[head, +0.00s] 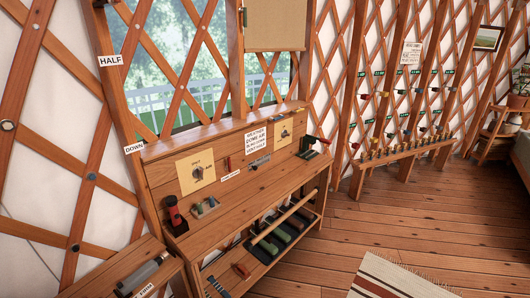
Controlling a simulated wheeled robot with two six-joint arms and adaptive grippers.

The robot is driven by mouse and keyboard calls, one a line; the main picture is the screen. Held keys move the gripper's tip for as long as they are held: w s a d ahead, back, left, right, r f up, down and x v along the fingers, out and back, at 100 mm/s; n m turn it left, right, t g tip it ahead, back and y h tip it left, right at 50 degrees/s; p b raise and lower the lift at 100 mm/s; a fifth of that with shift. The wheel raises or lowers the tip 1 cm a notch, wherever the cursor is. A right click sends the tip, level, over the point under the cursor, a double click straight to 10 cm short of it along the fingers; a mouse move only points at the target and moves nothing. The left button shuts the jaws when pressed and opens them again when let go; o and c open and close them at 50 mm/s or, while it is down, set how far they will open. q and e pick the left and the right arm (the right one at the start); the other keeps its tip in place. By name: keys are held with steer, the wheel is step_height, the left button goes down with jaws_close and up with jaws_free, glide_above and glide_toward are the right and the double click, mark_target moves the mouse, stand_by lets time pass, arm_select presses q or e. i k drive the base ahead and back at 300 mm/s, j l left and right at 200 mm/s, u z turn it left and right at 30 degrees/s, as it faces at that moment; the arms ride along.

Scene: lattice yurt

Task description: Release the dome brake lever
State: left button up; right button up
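A wooden control bench (245,195) stands below the window. At its right end a lever with a red grip (318,139) and a dark green base tilts to the right. At its left end stands an upright red-and-black handle (174,214). A grey cylinder-shaped part (148,272) lies on a lower wooden ledge at the bottom left, by a label too small to read. I cannot tell which of these is the dome brake lever. Neither of my grippers is in view.
A dark tray (280,240) sits on the bench's lower shelf. A long low bench (400,155) stands further right. The wooden floor (400,215) is open, with a striped rug (385,280) in front.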

mark_target(229, 165)
steer(key=i+l+u, duration=0.15)
steer(key=i, duration=0.3)
steer(key=i+l+u, duration=0.15)
steer(key=i, duration=0.35)
steer(key=i+l+u, duration=0.15)
steer(key=i, duration=0.3)
steer(key=i+l+u, duration=0.15)
steer(key=i+u, duration=0.2)
